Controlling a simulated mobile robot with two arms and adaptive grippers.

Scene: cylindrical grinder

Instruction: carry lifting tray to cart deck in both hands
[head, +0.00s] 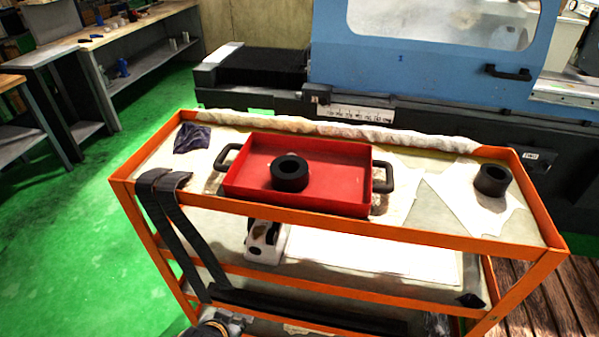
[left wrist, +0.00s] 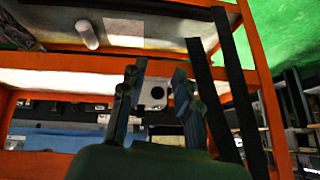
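The lifting tray (head: 335,193) is red and shallow, with a dark handle at each end, the left handle (head: 226,157) and the right handle (head: 383,177). It rests on the top deck of the orange-framed cart (head: 405,238), with a black ring (head: 289,174) inside it. My left gripper (head: 228,323) is low at the bottom edge of the head view, in front of the cart and well below the tray. In the left wrist view its two fingers (left wrist: 158,80) stand apart with nothing between them. My right gripper is not seen.
A second black ring (head: 492,180) and a dark cloth (head: 191,138) lie on the deck. Black straps (head: 165,215) hang over its front left. A white object (head: 264,242) sits on the shelf below. The blue grinder (head: 400,65) stands behind. Green floor at left is clear.

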